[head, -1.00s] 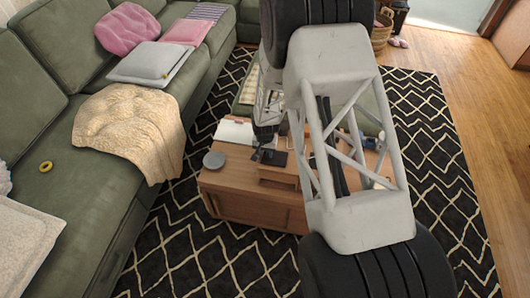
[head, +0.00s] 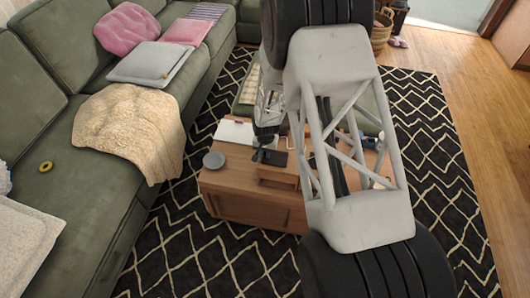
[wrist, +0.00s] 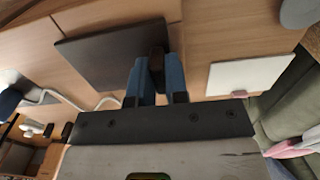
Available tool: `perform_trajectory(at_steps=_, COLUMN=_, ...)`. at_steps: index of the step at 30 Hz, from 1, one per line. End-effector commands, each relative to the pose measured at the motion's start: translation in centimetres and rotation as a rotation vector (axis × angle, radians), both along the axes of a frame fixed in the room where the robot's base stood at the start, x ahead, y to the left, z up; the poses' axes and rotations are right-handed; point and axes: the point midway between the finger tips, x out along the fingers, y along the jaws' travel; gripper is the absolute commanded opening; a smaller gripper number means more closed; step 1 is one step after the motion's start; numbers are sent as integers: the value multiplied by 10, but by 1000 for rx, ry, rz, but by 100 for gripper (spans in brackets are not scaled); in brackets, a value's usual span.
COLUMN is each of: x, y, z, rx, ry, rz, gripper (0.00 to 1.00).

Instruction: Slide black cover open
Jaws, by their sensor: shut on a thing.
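The black cover (wrist: 100,48) is a flat dark panel on the wooden coffee table, at upper left in the wrist view. In the head view the black cover (head: 273,158) lies near the middle of the tabletop, partly behind my arm. My gripper (wrist: 157,75) has blue fingers close together at the cover's right edge. A small dark piece shows between them and seems to be part of the cover. In the head view my gripper (head: 262,145) is small and dark beside the cover, its grip unclear.
The wooden table (head: 225,183) holds a round grey object (head: 214,160) and a white flat item (head: 235,131). Other small items lie to the right, partly behind my arm. The green sofa (head: 85,200) stands at left. Patterned rug surrounds the table.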

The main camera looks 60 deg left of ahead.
Motion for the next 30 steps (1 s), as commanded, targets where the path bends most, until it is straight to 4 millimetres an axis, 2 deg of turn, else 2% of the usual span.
perform_trajectory(at_steps=4, x=12, y=-10, z=1, rx=0, ry=0, rz=-3, gripper=0)
perform_trajectory(at_steps=15, x=58, y=-56, z=1, rx=2, ry=-1, rz=-3, gripper=0)
perform_trajectory(at_steps=27, x=63, y=-62, z=1, rx=1, ry=-1, rz=0, gripper=0)
perform_trajectory(at_steps=28, x=63, y=-62, z=1, rx=1, ry=-1, rz=0, gripper=16)
perform_trajectory(at_steps=30, x=63, y=-62, z=1, rx=1, ry=-1, rz=0, gripper=27)
